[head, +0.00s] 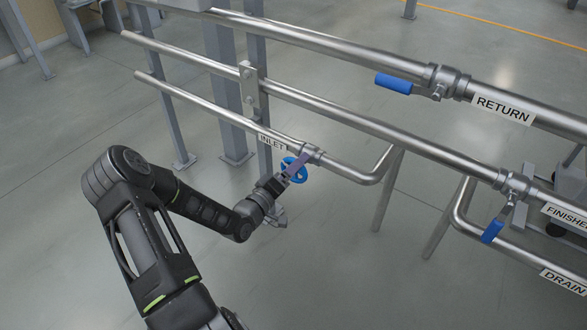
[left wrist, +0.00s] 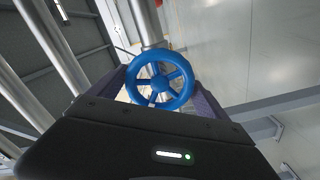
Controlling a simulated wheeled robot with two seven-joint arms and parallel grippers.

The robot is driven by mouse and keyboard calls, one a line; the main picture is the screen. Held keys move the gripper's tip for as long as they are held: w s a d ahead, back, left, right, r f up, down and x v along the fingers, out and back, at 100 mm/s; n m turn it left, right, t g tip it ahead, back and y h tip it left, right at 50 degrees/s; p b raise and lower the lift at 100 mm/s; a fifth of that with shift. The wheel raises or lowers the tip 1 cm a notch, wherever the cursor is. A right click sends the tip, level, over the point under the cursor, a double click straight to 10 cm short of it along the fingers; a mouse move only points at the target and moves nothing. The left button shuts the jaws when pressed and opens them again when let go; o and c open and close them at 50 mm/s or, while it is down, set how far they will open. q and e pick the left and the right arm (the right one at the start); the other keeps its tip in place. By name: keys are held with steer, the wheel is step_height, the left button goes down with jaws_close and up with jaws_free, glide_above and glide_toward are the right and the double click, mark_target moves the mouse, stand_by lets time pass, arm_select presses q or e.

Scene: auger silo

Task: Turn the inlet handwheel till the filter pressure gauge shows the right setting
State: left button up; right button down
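The blue inlet handwheel (head: 299,174) is on the lowest left pipe beside the INLET label (head: 272,142). My left gripper (head: 297,163) reaches it from the lower left, with a purple-grey finger across the wheel. In the left wrist view, the spoked handwheel (left wrist: 161,80) faces the camera. The fingers of my left gripper (left wrist: 160,90) lie on either side of its rim, wide apart. I cannot tell whether they press on the rim. My right gripper is not in view. No filter pressure gauge shows in either view.
Steel pipes run across the head view. A blue lever (head: 393,83) is on the RETURN pipe (head: 503,109), and another blue lever (head: 492,231) hangs near the DRAIN label (head: 563,279). A grey post (head: 222,95) stands behind the inlet pipe. The floor below is clear.

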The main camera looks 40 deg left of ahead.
arm_select(q)
steer(key=shift+o, duration=1)
steer(key=shift+s, duration=0.1)
steer(key=s+p, duration=0.1)
steer(key=s, duration=0.6)
steer(key=shift+s, duration=0.3)
steer(key=shift+d, duration=0.1)
